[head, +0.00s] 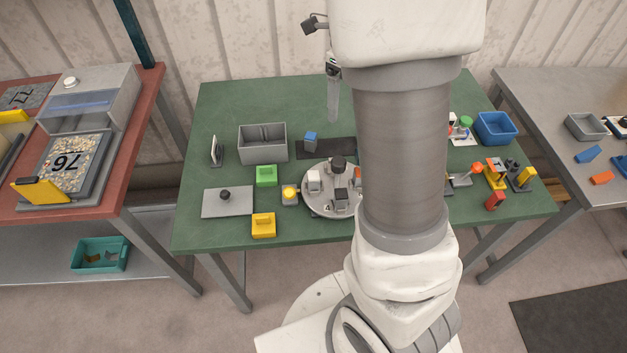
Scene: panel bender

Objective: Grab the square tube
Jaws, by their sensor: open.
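I cannot pick out the square tube with certainty at this size. A round grey turntable (325,208) on the green table carries small blocky pieces, among them a light grey block (314,181) and a darker grey block (341,198); either may or may not be a tube. My arm stands upright in front of the table and hides the turntable's right side and the table area behind it. My gripper is not in view.
The green table (230,95) also holds a grey divided bin (263,155), a green block (266,176), a yellow block (263,225), a grey plate (228,205) and a blue bin (495,127). A red-topped table (150,100) stands left, a grey table (540,95) right.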

